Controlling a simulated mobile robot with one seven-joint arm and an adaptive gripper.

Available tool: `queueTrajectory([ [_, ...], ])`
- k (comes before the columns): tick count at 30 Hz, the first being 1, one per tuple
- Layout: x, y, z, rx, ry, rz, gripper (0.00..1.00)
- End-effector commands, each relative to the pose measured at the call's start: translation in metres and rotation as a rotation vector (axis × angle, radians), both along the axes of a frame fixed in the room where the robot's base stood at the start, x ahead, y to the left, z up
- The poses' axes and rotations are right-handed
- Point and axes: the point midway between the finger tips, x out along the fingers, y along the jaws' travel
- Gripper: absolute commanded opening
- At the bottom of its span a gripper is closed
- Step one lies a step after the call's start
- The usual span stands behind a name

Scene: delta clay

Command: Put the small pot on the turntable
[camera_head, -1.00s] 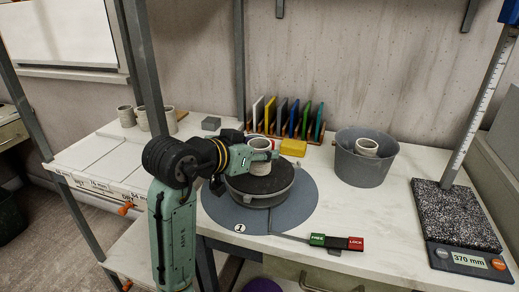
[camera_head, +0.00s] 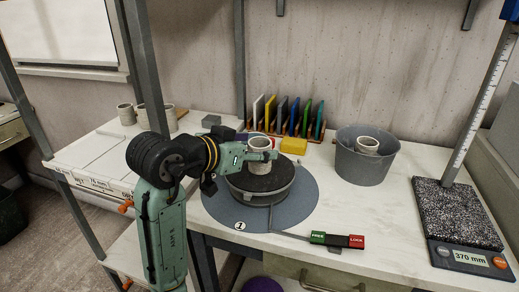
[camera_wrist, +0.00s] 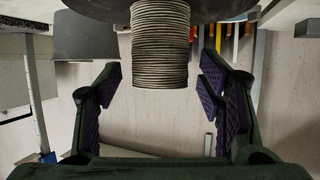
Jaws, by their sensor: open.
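A small ribbed, pale clay pot (camera_head: 260,146) stands upright on the dark round turntable (camera_head: 257,194). The wrist view is upside down and shows the pot (camera_wrist: 160,45) hanging from the turntable disc (camera_wrist: 218,10) at the top. My gripper (camera_head: 267,156) is open at the pot's near side and hides part of its lower wall. In the wrist view my gripper's fingers (camera_wrist: 161,82) are spread, with a clear gap on each side of the pot. I cannot tell how far the fingertips reach along it.
A grey bucket (camera_head: 363,173) holding another pot (camera_head: 366,146) stands to the right. A rack of coloured tiles (camera_head: 290,117) and a yellow block (camera_head: 294,146) are behind the turntable. A FREE/LOCK lever (camera_head: 337,240) is in front. Several pots stand at the far left. A height gauge (camera_head: 455,215) is at right.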

Motion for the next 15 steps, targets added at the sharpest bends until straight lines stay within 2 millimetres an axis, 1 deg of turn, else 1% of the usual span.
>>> queueTrajectory([
  [1, -0.008, 0.008, 0.004, 0.001, -0.006, 0.005, 0.62],
  [3, -0.02, 0.016, 0.01, 0.001, -0.006, 0.005, 0.62],
  [9, -0.05, 0.039, 0.025, 0.002, -0.004, 0.002, 0.62],
  [15, -0.067, 0.052, 0.035, 0.001, -0.002, 0.0, 0.62],
])
